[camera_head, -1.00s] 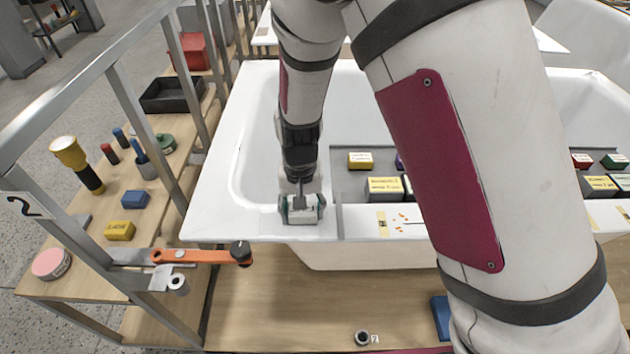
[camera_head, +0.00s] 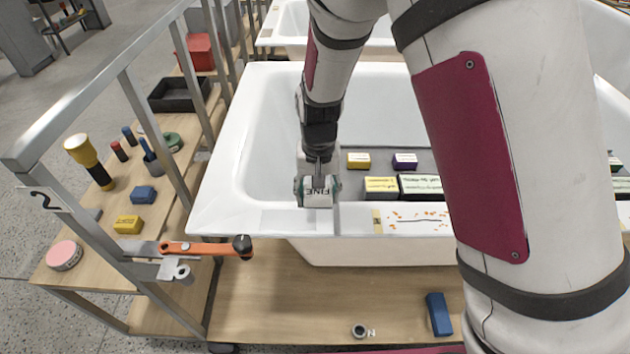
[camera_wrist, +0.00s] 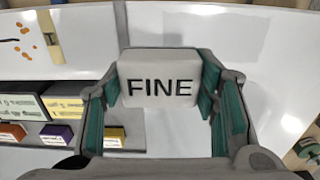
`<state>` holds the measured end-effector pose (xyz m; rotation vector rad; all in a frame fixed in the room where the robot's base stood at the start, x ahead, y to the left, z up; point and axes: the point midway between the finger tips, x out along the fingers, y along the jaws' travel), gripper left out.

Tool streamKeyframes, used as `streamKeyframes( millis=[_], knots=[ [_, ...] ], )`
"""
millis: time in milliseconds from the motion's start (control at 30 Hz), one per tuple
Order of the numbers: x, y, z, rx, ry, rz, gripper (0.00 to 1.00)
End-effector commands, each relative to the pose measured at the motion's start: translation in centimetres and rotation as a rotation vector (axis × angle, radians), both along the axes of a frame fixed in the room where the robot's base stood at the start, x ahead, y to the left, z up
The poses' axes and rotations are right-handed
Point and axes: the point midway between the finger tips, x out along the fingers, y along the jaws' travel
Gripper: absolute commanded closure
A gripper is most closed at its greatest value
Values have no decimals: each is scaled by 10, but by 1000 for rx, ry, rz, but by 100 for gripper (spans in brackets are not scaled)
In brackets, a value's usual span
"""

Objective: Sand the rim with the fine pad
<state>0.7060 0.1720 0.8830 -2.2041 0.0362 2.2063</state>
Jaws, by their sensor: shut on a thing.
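My gripper (camera_head: 317,188) is shut on the fine pad (camera_head: 317,199), a pale block marked FINE. In the wrist view the fine pad (camera_wrist: 160,80) sits between the gripper's green-lined fingers. The pad is at the front rim (camera_head: 255,218) of the white bathtub, left of the marked stretch. I cannot tell whether it touches the rim. A dark line with orange specks (camera_head: 415,217) lies on the rim to the right, beside a yellow tape piece (camera_head: 377,221).
A grey tray (camera_head: 385,172) across the tub holds several labelled boxes, including a yellow one (camera_head: 359,160) and a purple one (camera_head: 404,161). An orange-handled tool (camera_head: 205,249) juts out at the left frame. A blue block (camera_head: 438,314) lies on the wooden platform below.

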Motion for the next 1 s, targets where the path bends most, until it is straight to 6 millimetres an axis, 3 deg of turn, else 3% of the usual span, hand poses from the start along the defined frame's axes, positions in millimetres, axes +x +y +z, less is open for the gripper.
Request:
streamKeyframes(
  millis=[300, 867, 1000],
  knots=[
    [-4, -7, 28, 0, -1, 0, 76],
    [-4, -8, 28, 0, -1, -1, 76],
    [-1, -19, 28, 0, -1, -3, 76]
  ],
)
